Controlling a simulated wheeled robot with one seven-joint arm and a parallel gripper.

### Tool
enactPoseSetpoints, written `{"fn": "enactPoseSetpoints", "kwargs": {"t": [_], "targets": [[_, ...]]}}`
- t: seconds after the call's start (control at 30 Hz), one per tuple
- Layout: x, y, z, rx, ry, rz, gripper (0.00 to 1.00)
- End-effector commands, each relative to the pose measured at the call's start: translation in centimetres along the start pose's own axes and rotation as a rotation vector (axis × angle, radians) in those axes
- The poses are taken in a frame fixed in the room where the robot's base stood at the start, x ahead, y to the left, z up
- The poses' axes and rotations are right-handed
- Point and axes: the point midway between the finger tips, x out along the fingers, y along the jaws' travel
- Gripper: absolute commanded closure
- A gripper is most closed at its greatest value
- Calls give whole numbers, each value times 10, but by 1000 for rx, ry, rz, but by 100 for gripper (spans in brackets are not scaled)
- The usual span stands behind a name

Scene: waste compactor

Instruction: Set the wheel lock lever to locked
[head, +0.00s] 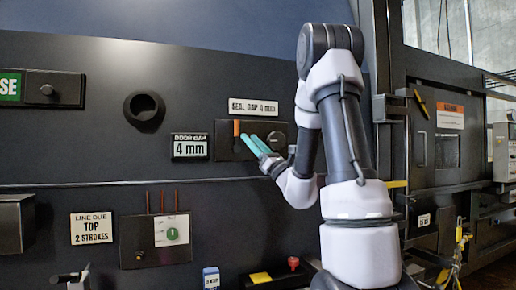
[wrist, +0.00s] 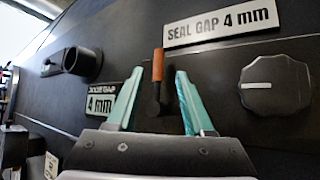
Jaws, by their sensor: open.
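A short lever with an orange-brown grip (head: 237,128) stands upright on a dark panel under a "SEAL GAP 4 mm" sign. In the wrist view the lever (wrist: 158,65) shows its orange grip above a dark lower part. No wheel lock label is readable, so I cannot confirm its name. My gripper (head: 250,137) has teal fingers and is close to the panel, just right of the lever in the head view. In the wrist view my gripper (wrist: 160,73) is open, with the lever between its fingers in the picture. Contact cannot be told.
A round dark knob (wrist: 275,84) is right of the lever. A "DOOR GAP 4 mm" sign (head: 190,146) and a round dark fitting (head: 144,110) are to the left. A horizontal rail (head: 90,186) runs below. A red knob (head: 293,262) is lower down.

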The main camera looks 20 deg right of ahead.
Motion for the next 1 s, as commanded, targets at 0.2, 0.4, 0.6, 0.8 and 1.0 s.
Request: {"fn": "enactPoseSetpoints", "kwargs": {"t": [0.2, 0.4, 0.6, 0.8, 1.0], "targets": [[-30, -1, 0, 1, 0, -3, 48], [-37, 0, 0, 1, 0, -2, 48], [-37, 0, 0, 1, 0, -2, 48], [-37, 0, 0, 1, 0, 0, 48], [-25, 49, 2, -6, 62, 169, 48]]}}
